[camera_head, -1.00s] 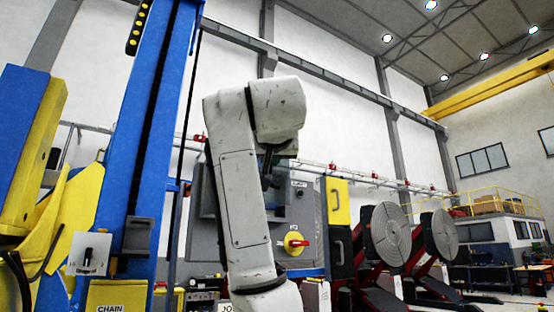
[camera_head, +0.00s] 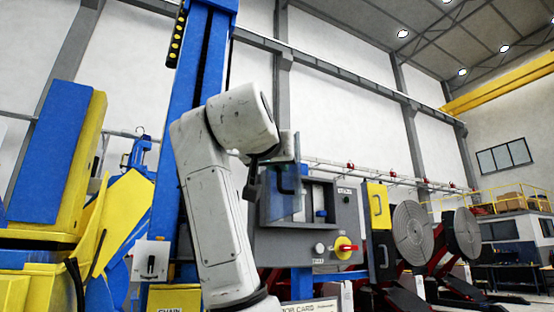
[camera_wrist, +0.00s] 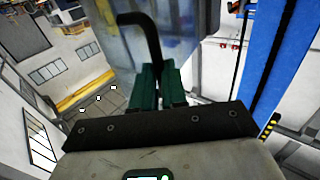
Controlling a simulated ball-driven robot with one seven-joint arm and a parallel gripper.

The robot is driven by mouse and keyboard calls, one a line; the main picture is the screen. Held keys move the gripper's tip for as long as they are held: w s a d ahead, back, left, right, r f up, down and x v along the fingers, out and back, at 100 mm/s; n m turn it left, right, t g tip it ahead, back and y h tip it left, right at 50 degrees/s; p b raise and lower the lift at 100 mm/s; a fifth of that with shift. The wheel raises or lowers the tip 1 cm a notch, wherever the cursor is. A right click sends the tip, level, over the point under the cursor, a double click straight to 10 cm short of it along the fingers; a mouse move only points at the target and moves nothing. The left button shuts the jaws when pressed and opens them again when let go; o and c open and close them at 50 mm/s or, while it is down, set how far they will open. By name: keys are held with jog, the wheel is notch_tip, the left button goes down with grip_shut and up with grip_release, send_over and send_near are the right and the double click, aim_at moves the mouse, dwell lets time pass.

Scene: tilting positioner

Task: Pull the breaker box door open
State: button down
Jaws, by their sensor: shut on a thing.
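The breaker box (camera_head: 345,220) is a grey cabinet right of my arm in the head view. Its see-through bluish door (camera_head: 283,205) stands swung out at the left side of the opening, with switches (camera_head: 320,213) showing inside. In the wrist view, the door (camera_wrist: 185,30) fills the top middle, with a bent black handle (camera_wrist: 140,20) on it. My gripper (camera_wrist: 157,85) has green fingers shut on this handle. In the head view, my arm hides most of the gripper and the door's left part.
A red and yellow rotary switch (camera_head: 345,247) sits low on the box front. A yellow panel with a handle (camera_head: 378,206) and round grey positioner plates (camera_head: 412,231) stand to the right. A blue column (camera_head: 190,110) and yellow machinery (camera_head: 125,215) stand to the left.

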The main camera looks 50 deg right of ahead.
jog(key=shift+w+d+f, duration=0.25)
jog(key=shift+w+f, duration=0.05)
jog(key=shift+f, duration=0.1)
jog(key=c, duration=1.6)
grip_release()
jog(key=shift+o, duration=1)
jog(key=shift+w+d+f, duration=0.1)
jog(key=shift+w+d, duration=0.1)
jog(key=shift+d, duration=0.1)
jog(key=shift+o, duration=1.2)
jog(key=shift+s+a+r, duration=0.2)
jog(key=b+v, duration=0.3)
jog(key=v, duration=0.8)
jog(key=shift+b, duration=0.3)
jog(key=shift+w+d, duration=0.1)
